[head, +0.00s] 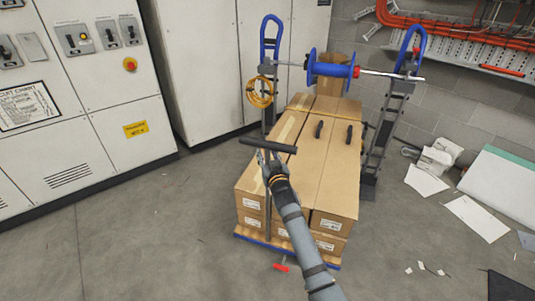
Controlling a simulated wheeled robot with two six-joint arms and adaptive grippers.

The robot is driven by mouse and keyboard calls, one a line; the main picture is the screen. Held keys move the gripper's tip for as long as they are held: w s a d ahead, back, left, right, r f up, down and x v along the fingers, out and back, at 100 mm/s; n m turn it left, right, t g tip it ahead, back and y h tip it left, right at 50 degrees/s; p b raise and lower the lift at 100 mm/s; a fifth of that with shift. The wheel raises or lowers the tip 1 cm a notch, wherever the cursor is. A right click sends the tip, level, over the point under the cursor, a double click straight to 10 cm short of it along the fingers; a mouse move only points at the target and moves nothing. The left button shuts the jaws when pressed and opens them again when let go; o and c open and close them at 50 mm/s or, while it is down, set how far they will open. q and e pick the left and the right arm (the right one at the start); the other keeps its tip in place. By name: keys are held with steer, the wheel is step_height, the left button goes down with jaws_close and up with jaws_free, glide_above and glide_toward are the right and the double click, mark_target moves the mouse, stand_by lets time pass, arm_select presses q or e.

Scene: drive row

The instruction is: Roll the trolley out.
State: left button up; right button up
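The trolley has a low blue deck (252,238) loaded with stacked cardboard boxes (335,170). A black T-shaped handle (280,148) on a thin upright shaft stands at its near side, in front of the boxes. My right gripper (268,162) is at the handle, just below the crossbar where it meets the shaft. The fingers overlap the shaft in the view, and I cannot tell whether they are closed on it. A red part (281,267) shows low at the deck's front edge. The trolley's wheels are hidden. My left gripper is out of view.
Grey electrical cabinets (85,85) line the left. Behind the boxes stand blue-topped uprights (410,52) carrying a cable reel (334,70) on a bar. Papers (477,218) and scraps lie on the floor at right. The floor at front left is clear.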

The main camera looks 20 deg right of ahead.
steer(key=shift+s, duration=0.1)
steer(key=s, duration=1.1)
steer(key=shift+s+a, duration=0.35)
steer(key=shift+a, duration=0.05)
